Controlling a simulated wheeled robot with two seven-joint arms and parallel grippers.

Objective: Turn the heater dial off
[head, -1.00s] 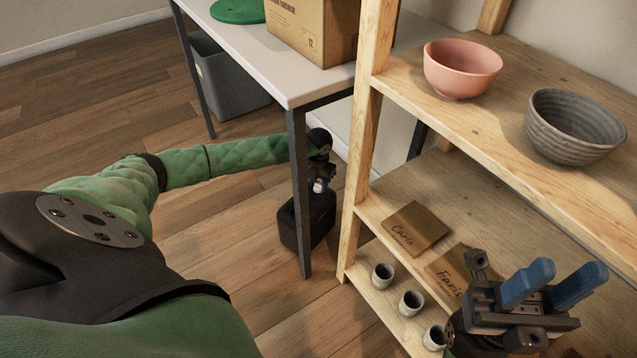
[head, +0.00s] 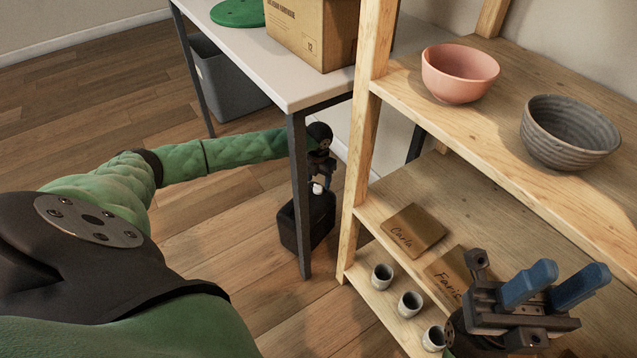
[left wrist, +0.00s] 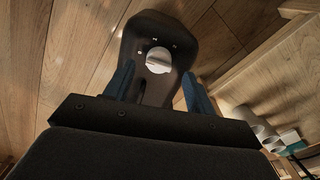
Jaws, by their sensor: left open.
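The heater (head: 306,225) is a dark box on the floor beside the table's front leg. Its small white dial (head: 317,188) is on top and also shows as a round pale disc in the left wrist view (left wrist: 159,60). My left gripper (head: 321,177) points down just above the dial. In the left wrist view its blue fingers (left wrist: 158,82) are apart, with the dial showing in line with the gap and nothing held. My right gripper (head: 572,268) is open and empty in front of the shelf.
The table leg (head: 298,190) stands close beside my left forearm. The wooden shelf (head: 352,180) is on the right, with bowls, name cards and small cups (head: 382,277). The table (head: 290,85) carries a cardboard box. Open floor lies at left.

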